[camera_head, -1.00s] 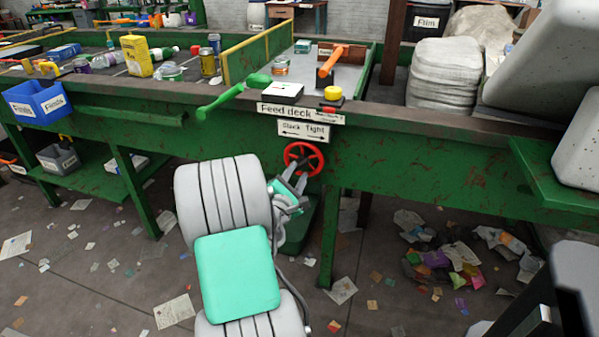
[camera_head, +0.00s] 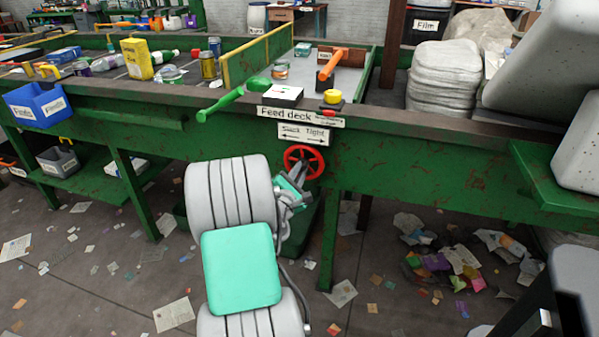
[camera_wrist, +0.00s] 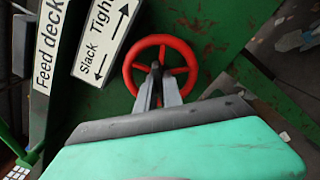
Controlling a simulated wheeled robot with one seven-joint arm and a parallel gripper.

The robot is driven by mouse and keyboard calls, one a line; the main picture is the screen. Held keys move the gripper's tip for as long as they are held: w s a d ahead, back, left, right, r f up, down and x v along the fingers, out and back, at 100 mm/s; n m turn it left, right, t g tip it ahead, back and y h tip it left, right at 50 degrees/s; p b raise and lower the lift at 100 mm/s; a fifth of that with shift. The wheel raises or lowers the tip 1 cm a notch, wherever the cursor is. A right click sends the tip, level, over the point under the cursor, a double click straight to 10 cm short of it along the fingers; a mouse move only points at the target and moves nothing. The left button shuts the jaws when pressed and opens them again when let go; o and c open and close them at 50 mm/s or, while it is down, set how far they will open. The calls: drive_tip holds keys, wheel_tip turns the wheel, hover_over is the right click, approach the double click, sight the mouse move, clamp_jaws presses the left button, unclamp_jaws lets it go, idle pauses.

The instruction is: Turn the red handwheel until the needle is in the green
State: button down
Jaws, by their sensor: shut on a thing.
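The red handwheel (camera_head: 304,163) is on the green front panel of the feed deck, below the "Slack Tight" sign (camera_head: 302,133) with its two arrows. It also shows in the wrist view (camera_wrist: 131,68), with its rim and spokes clear of the panel. I see no gauge needle or green band in either view.
The "Feed deck" label (camera_head: 301,116) and a yellow-topped button (camera_head: 332,97) are above the wheel. A green lever (camera_head: 220,105) juts out on the left. A table leg (camera_head: 329,240) stands below right. Litter (camera_head: 455,255) covers the floor.

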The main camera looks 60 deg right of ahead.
drive_tip(key=shift+f+m, duration=0.1)
drive_tip(key=shift+m, duration=0.2)
drive_tip(key=m+b, duration=0.2)
drive_tip(key=m, duration=0.3)
drive_tip(key=shift+f, duration=0.15)
drive_tip(key=shift+m+b, duration=1)
drive_tip(key=shift+m, duration=1)
drive_tip(key=c, duration=1.5)
unclamp_jaws()
drive_tip(key=a, duration=0.2)
drive_tip(key=s+a, duration=0.1)
drive_tip(key=a, duration=0.4)
drive_tip(key=shift+s+a, duration=0.15)
drive_tip(key=shift+a, duration=0.2)
